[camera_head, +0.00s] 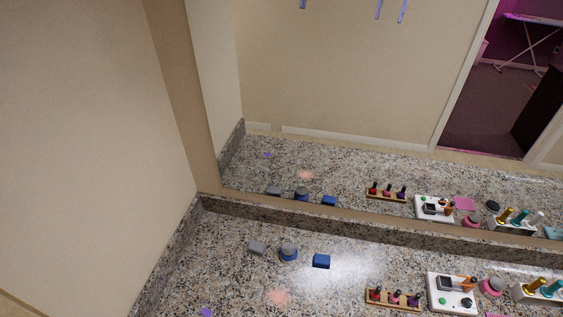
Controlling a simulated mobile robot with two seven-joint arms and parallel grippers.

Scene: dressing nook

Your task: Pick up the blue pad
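A small blue block (321,261), which looks like the blue pad, lies on the speckled granite counter (230,285) near its back edge. A round blue item with a grey top (288,252) stands just left of it, and a grey block (257,247) lies farther left. The blue pad's reflection shows in the mirror above. Neither of my grippers is in view.
Right of the pad are a wooden rack with nail polish bottles (393,300), a white tray with small items (452,294), a pink round item (491,287) and a white bottle holder (540,293). A mirror (340,110) rises behind; a wall (75,130) stands left.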

